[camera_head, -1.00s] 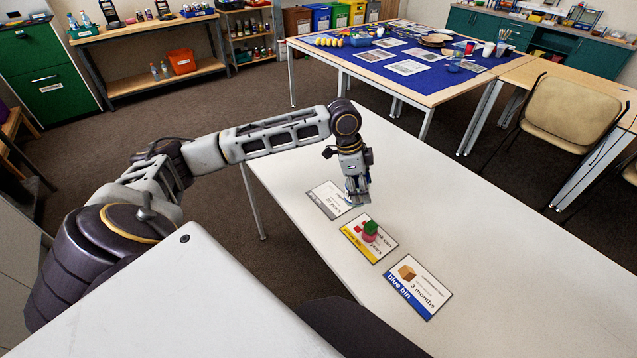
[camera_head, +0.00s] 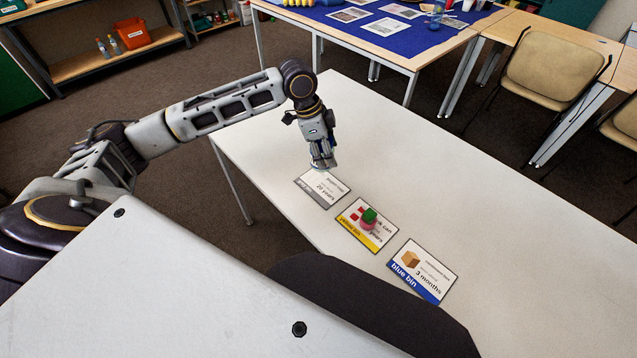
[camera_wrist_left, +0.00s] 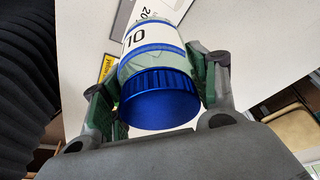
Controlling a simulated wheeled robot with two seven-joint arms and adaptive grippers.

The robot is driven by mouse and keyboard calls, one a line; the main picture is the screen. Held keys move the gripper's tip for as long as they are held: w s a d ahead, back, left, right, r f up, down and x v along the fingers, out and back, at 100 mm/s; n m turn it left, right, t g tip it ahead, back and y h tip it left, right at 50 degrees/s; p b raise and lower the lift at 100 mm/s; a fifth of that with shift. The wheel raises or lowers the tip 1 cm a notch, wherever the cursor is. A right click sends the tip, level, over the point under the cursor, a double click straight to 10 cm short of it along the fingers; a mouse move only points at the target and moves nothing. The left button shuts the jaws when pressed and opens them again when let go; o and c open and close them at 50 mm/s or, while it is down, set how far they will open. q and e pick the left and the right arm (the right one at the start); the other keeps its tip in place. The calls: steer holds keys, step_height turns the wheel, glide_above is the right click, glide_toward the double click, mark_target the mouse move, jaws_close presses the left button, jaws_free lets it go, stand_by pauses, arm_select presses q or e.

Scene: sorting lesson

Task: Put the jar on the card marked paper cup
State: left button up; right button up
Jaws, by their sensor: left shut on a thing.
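The jar (camera_wrist_left: 158,75) has a blue lid and a pale label with dark digits. My left gripper (camera_head: 322,158) is shut on it, with a finger on each side in the left wrist view. In the head view the fingers point down over the far edge of the grey-striped card (camera_head: 330,190), and the jar is mostly hidden by them. I cannot tell whether the jar touches the card. That card reads 20 years; its small top line is too small to read for certain. My right gripper is not in view.
The blue bin card (camera_head: 430,262) lies nearer, with a box picture. The white table (camera_head: 430,170) is clear to the right of the cards.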

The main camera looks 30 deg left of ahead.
mark_target(326, 162)
arm_select(q)
steer(key=shift+f, duration=0.3)
step_height(326, 162, down, 4)
steer(key=shift+r+b, duration=0.15)
steer(key=shift+b, duration=0.2)
steer(key=shift+f, duration=0.75)
step_height(326, 162, down, 3)
steer(key=shift+r+b, duration=0.1)
steer(key=shift+b, duration=0.25)
steer(key=shift+f, duration=0.8)
steer(key=o, duration=1.1)
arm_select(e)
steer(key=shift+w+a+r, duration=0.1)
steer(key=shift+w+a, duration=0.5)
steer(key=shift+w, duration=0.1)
